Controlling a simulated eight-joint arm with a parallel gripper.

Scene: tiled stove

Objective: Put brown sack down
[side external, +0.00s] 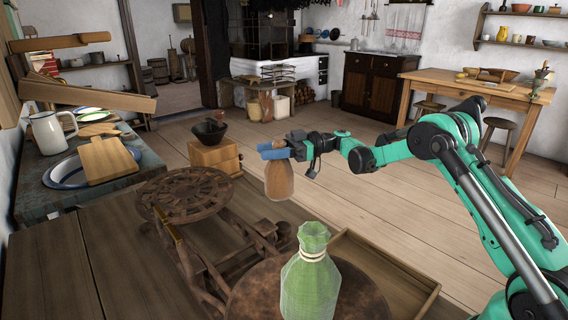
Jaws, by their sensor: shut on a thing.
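The brown sack (279,181) hangs upright from my gripper (273,150), which is shut on its top. The sack is in the air, right of the round dark wooden wheel-like top (187,190) and the wooden coffee grinder (214,156). I see wooden floor behind it. The blue finger parts of my gripper cover the sack's neck. How high the sack's bottom is above the things below is hard to tell.
A counter with a white jug (50,132) and a cutting board (107,160) is on the left. Open floor lies beyond my arm.

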